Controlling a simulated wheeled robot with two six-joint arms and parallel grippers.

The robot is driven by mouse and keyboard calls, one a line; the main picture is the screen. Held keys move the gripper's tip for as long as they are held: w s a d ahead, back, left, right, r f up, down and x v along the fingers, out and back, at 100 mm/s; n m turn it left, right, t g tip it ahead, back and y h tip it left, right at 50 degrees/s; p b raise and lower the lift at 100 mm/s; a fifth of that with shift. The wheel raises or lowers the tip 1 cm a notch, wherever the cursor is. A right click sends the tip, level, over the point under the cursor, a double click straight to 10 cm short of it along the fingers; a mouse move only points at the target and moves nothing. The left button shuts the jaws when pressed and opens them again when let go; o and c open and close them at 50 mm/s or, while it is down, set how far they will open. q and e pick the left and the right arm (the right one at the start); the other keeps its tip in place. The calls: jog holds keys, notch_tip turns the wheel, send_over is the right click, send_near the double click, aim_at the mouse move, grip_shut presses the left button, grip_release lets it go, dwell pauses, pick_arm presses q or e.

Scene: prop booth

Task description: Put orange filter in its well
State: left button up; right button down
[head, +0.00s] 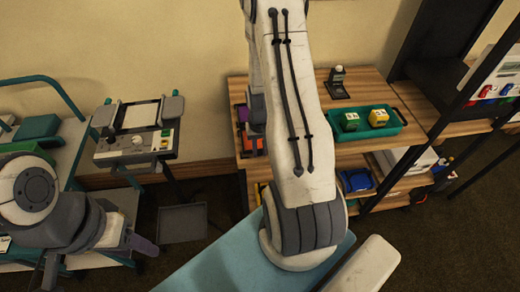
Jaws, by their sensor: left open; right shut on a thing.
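I cannot pick out the orange filter or its well. A small orange-red patch (258,143) shows on the wooden shelf unit, just left of my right arm, but I cannot tell what it is. My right arm stands across the middle of the head view, and its gripper is hidden behind it, along with anything it holds. My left gripper (136,241) is at the lower left, in front of the teal-railed cart, open, with nothing seen between its fingers.
A green tray (392,132) with a green block (350,121) and a yellow block (378,117) sits on the wooden shelf unit (350,88). A grey device on a stand (137,143) is at left. Dark floor lies between.

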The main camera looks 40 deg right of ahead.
jog(key=shift+f+b, duration=0.4)
jog(key=shift+f, duration=0.2)
jog(key=c, duration=0.7)
grip_release()
jog(key=shift+o, duration=0.2)
notch_tip(320, 180, up, 10)
jog(key=shift+r+b, duration=0.25)
jog(key=shift+b, duration=0.2)
